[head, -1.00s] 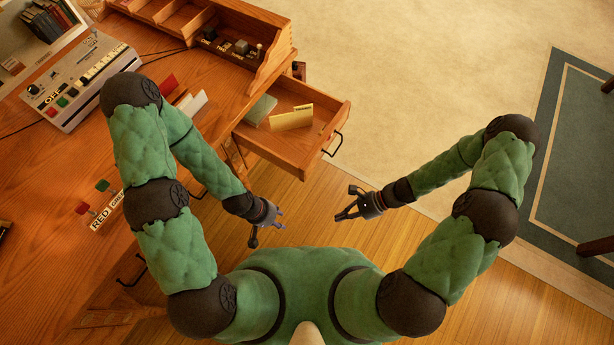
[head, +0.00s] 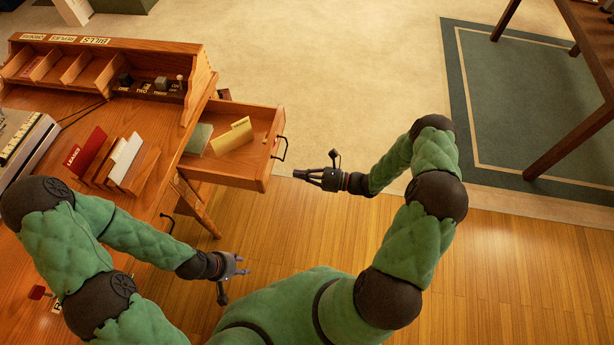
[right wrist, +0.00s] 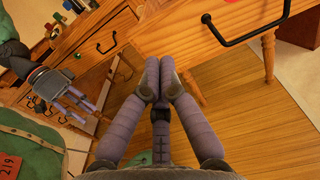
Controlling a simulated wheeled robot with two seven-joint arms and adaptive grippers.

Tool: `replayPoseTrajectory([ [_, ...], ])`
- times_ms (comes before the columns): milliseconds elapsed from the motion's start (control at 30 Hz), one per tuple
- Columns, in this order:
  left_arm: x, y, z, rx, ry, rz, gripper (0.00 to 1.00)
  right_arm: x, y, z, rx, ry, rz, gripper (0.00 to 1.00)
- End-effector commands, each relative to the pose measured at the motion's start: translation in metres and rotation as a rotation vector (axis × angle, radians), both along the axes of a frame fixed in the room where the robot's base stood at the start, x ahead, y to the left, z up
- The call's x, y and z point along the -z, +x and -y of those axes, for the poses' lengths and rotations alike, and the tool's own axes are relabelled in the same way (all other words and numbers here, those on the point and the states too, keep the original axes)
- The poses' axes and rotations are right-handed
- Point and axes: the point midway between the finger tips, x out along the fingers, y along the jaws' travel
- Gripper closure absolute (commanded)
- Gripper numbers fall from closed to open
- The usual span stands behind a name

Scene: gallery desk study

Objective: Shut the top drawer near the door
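The top drawer (head: 266,170) at the right end of the wooden desk stands pulled out. A black bar handle (head: 281,149) is on its front. Inside lie a grey-green book or pad and a yellow labelled card. My left gripper (head: 238,274) is open and empty, below the drawer beside the desk.
The desk (head: 130,205) carries a card holder with red and white cards (head: 112,160) and a pigeonhole shelf (head: 100,68). A dark table (head: 580,130) stands on a green rug (head: 475,95) at the upper right.

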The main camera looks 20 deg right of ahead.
Motion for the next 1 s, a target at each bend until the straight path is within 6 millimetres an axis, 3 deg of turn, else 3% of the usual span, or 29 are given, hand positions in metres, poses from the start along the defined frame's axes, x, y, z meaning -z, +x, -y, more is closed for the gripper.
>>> replayPoseTrajectory([
  [300,0.018,0.0,0.0,0.0,0.0,0.0,0.6,0.002,0.032,-0.05,-0.005,0.0,0.0,1.0],
  [500,0.025,0.0,0.0,0.0,0.0,0.0,0.6,0.002,0.045,-0.069,-0.003,0.0,0.0,1.0],
  [1000,0.026,0.0,0.0,0.0,0.0,0.0,0.6,0.0,0.05,-0.075,-0.001,-0.001,-0.001,1.0],
])
